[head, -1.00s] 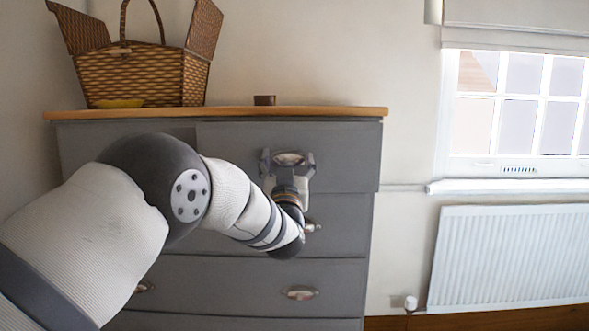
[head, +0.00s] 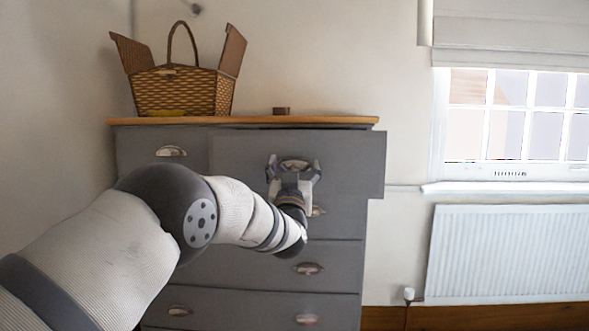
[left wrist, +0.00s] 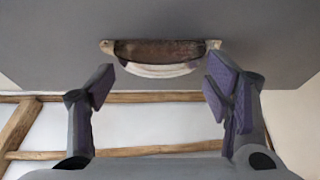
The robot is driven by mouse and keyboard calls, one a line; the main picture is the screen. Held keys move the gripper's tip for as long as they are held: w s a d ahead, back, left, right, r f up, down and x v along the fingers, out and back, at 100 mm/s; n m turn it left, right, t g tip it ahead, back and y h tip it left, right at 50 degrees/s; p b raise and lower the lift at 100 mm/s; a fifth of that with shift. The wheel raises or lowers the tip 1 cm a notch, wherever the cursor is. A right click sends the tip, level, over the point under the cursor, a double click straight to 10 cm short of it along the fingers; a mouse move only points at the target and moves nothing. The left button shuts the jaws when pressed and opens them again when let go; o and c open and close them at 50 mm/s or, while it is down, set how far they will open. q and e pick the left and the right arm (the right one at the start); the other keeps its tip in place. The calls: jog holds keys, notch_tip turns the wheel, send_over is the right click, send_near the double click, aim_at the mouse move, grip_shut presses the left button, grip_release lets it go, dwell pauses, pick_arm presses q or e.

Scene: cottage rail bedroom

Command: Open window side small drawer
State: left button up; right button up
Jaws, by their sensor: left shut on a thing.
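The window side small drawer (head: 350,163) is the top right one in the grey chest. Its front stands out from the chest, so the drawer is partly open. Its metal cup handle (head: 295,163) also shows in the left wrist view (left wrist: 160,50). The two fingers also show in the left wrist view (left wrist: 160,78). My right gripper is not in view.
The other top drawer (head: 135,153) is shut. A white radiator (head: 505,250) is under the window at right.

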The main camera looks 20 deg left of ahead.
pick_arm(q)
jog(key=shift+s+d+f, duration=0.1)
jog(key=shift+s, duration=0.25)
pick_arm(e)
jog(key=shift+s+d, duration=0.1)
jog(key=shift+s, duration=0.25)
pick_arm(q)
jog(key=o, duration=1.5)
jog(key=shift+c, duration=0.2)
jog(key=v, duration=1.2)
